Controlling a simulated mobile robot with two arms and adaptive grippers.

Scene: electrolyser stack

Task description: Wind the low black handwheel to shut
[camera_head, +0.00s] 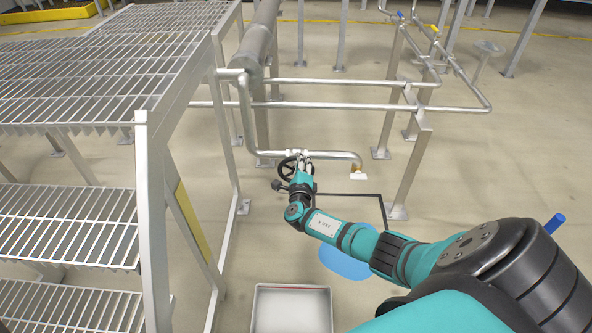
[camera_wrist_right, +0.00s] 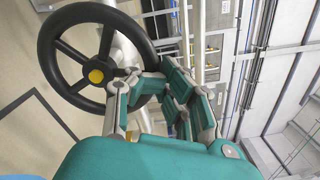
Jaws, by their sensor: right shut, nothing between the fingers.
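The low black handwheel (camera_head: 283,168) is on the bent grey pipe (camera_head: 330,154) near the floor. In the right wrist view the handwheel (camera_wrist_right: 97,76) shows as a thick black rim with spokes and a yellow hub. My right gripper (camera_head: 303,157) is at the handwheel's right side and hides part of it. In the right wrist view its fingers (camera_wrist_right: 158,88) are shut and empty, overlapping the lower right of the rim. I cannot tell whether they touch it. My left gripper is not in view.
Grated shelving (camera_head: 70,220) with a grey post stands on the left. An open white tray (camera_head: 291,308) is on the floor in front. Pipes on posts (camera_head: 412,170) run behind and to the right. A blue patch (camera_head: 345,263) lies on the floor beneath my right arm.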

